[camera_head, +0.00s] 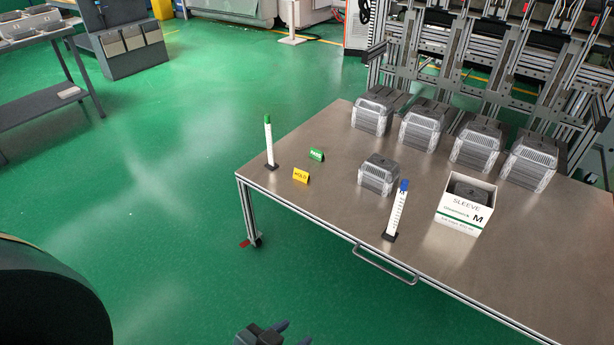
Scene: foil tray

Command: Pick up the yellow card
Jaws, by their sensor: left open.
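The yellow card (300,175) stands on the metal table (330,205) near its left end, with dark lettering on its face. A green card (316,154) stands just behind it and to the right. My left gripper (280,333) shows at the bottom edge of the view, low and in front of the table, well apart from the yellow card. Its dark fingers are open, with nothing seen between them. My right gripper is not in view.
A white post with a green top (269,142) stands left of the cards. A blue-topped post (396,210), a clear-sided box (378,175) and a white SLEEVE box (465,205) stand to the right. Several similar boxes line the back. A handle (385,265) juts from the front edge.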

